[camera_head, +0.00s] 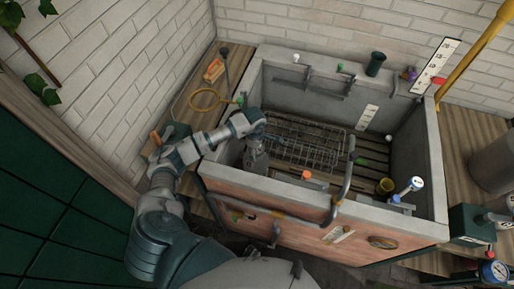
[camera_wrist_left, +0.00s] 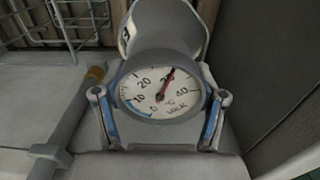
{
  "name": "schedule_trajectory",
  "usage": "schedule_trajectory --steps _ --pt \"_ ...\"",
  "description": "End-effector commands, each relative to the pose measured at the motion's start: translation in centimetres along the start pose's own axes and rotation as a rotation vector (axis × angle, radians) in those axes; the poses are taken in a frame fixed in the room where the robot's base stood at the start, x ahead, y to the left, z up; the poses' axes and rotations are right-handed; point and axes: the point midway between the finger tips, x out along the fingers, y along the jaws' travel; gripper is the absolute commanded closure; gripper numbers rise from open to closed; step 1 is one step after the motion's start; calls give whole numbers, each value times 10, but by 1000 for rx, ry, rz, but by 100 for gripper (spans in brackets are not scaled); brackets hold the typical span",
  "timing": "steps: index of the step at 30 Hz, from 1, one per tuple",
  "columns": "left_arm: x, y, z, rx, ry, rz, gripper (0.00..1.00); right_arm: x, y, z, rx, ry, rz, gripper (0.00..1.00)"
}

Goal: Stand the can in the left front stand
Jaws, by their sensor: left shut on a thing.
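My left gripper (camera_head: 254,138) reaches down inside the left front corner of the grey basin. It is shut on a grey can (camera_head: 256,160), just below it. In the left wrist view, the can (camera_wrist_left: 165,45) sits between the two blue-edged fingers (camera_wrist_left: 160,97). A round white dial marked MILK, with a red needle (camera_wrist_left: 160,88), faces the camera from its near end. A second white patch shows on its far side. The left front stand cannot be made out clearly, and the can's foot is hidden. My right gripper is not in view.
The basin's front wall (camera_head: 325,195) and a bent grey pipe (camera_head: 347,175) are close by on the right. A wire rack (camera_head: 300,143) lies in the basin.

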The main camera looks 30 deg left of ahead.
Motion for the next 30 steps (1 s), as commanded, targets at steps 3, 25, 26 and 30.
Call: schedule_trajectory --steps 3,25,26,30 --pt "1 -1 1 1 4 -3 24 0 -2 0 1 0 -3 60" --pt "-48 1 0 1 3 3 4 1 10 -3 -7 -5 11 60" --pt "-56 1 0 1 3 3 4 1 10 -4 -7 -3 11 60" --pt "-86 1 1 0 3 2 4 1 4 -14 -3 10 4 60"
